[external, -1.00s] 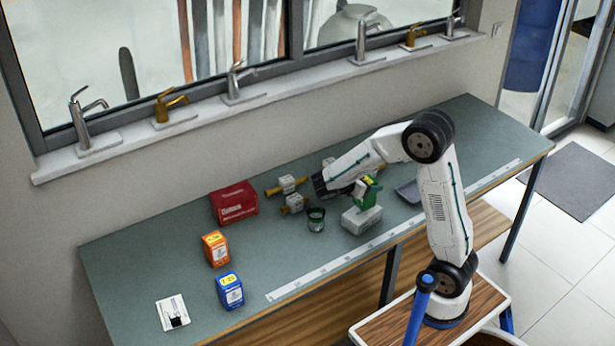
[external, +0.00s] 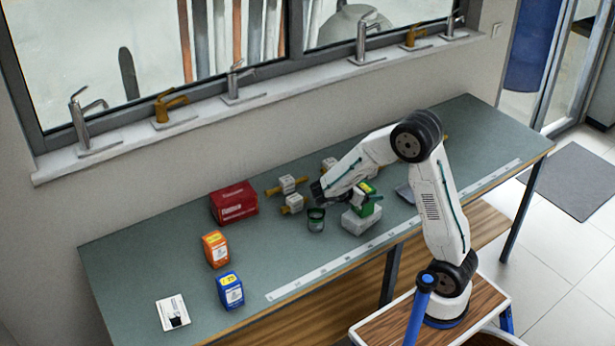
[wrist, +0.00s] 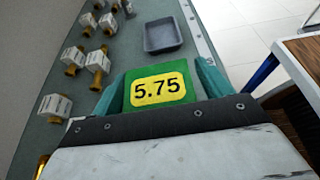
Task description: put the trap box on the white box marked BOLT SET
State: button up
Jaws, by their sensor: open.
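The green box with a yellow 5.75 label (wrist: 158,90), which I take as the trap box, sits between my gripper's fingers in the wrist view. In the external view the green box (external: 367,208) appears to rest upright on the pale grey-white box (external: 356,224). The pale box's marking cannot be read, and the wrist view does not show it clearly. My gripper (wrist: 161,72) is open, with its teal fingers on either side of the green box. In the external view my arm partly covers the green box.
A grey tray (wrist: 162,36) lies beyond the green box. Red (external: 234,202), orange (external: 216,249) and blue (external: 230,291) boxes stand left, with bare bench between.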

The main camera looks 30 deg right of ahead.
jog(key=shift+r, duration=0.15)
jog(key=v, duration=1.2)
jog(key=s+d+r+m+g+y, duration=0.1)
jog(key=s+d+r+m+y, duration=0.1)
jog(key=s+d+m+y, duration=0.3)
jog(key=s+d+r+m+g+y, duration=0.1)
jog(key=s+d+r+m, duration=0.2)
jog(key=s, duration=0.4)
jog(key=s+m+t+y, duration=0.3)
jog(key=s+m+y, duration=0.4)
jog(key=s+m, duration=0.3)
jog(key=s, duration=0.3)
jog(key=shift+a+y, duration=0.25)
jog(key=shift+y, duration=0.05)
